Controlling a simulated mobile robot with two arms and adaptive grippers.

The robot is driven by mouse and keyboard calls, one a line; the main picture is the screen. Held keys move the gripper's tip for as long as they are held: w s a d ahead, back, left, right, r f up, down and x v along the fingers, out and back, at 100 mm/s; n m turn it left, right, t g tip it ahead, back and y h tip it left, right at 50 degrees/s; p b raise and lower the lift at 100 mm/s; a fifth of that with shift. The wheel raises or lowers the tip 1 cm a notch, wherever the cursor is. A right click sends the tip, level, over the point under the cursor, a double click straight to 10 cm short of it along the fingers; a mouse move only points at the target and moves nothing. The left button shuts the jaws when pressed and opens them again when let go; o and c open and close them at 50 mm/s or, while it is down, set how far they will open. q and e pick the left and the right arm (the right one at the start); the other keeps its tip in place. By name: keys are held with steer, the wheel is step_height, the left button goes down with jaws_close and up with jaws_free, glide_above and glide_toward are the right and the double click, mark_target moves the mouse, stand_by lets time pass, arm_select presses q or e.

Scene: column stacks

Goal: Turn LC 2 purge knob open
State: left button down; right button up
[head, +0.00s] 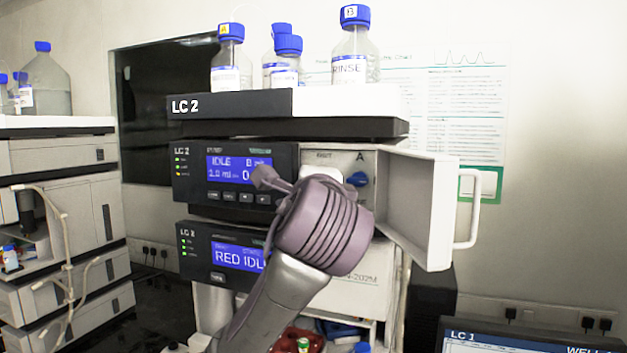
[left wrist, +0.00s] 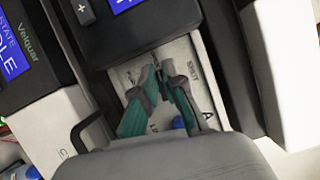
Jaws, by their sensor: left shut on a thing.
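The LC 2 pump module (head: 237,174) has its small door (head: 420,200) swung open to the right, baring a pale panel marked SHUT and A (head: 334,158). A blue knob (head: 357,179) sits by the A; a bit of blue also shows in the left wrist view (left wrist: 178,122). My left gripper (left wrist: 163,72) reaches in to this panel, beside the SHUT mark. Its teal-padded fingers come together at the tips, shut on the purge knob, which they largely hide. In the head view my left wrist covers the fingertips and much of the panel. My right gripper is not in view.
Capped bottles (head: 349,55) stand on top of the LC 2 stack. The open door's handle (head: 468,205) juts out on the right. Another instrument stack (head: 62,170) stands at the left, and a monitor (head: 530,335) is at the lower right. A red tray (head: 315,343) lies below.

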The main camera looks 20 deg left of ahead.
arm_select(q)
steer(key=c, duration=1.3)
jaws_free()
steer(key=shift+w, duration=0.1)
steer(key=shift+o, duration=0.2)
steer(key=v, duration=1.2)
steer(key=shift+d+f, duration=0.1)
